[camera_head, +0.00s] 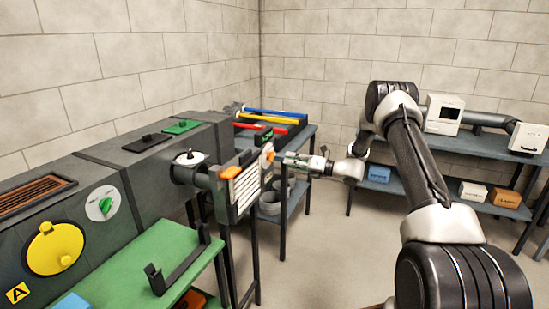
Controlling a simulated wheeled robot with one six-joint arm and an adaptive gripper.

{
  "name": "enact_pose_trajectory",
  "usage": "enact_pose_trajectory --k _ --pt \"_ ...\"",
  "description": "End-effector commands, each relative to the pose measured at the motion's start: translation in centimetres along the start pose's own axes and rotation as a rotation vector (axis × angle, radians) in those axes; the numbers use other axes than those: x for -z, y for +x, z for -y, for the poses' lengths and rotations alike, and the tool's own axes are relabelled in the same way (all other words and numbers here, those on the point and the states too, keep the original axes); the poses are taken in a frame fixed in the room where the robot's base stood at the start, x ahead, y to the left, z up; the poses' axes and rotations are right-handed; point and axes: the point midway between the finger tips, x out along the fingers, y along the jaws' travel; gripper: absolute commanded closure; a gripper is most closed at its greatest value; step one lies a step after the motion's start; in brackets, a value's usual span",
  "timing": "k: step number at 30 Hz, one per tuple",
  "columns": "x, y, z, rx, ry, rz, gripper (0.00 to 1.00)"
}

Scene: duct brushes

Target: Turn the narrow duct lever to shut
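A narrow dark duct (204,179) sticks out of the end of the large grey duct (150,190) in the head view. A small dark lever on a pale disc (188,157) sits on top where the narrow duct begins. Its exact angle is too small to tell. An orange handle (229,172) sits at the top of the louvred grille plate, past the narrow duct's end. My gripper (284,159) points left from the right side, close to an orange piece (268,152) beyond the grille. I cannot tell whether they touch or whether the fingers are open.
A white louvred grille (247,186) stands between my gripper and the narrow duct. A green table (185,250) with a black bracket is in front. A bench with coloured brushes (275,115) stands behind. A yellow round cover (54,248) and green knob (105,206) are on the duct's side.

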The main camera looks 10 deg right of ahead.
Motion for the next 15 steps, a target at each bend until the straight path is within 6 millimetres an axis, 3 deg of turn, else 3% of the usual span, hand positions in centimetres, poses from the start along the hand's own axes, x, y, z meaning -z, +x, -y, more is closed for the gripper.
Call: enact_pose_trajectory --k 5,15 --pt "0.1 1.4 -0.1 -0.003 0.031 -0.003 0.68" --pt "0.2 6.7 0.0 -0.001 0.029 -0.005 0.68"
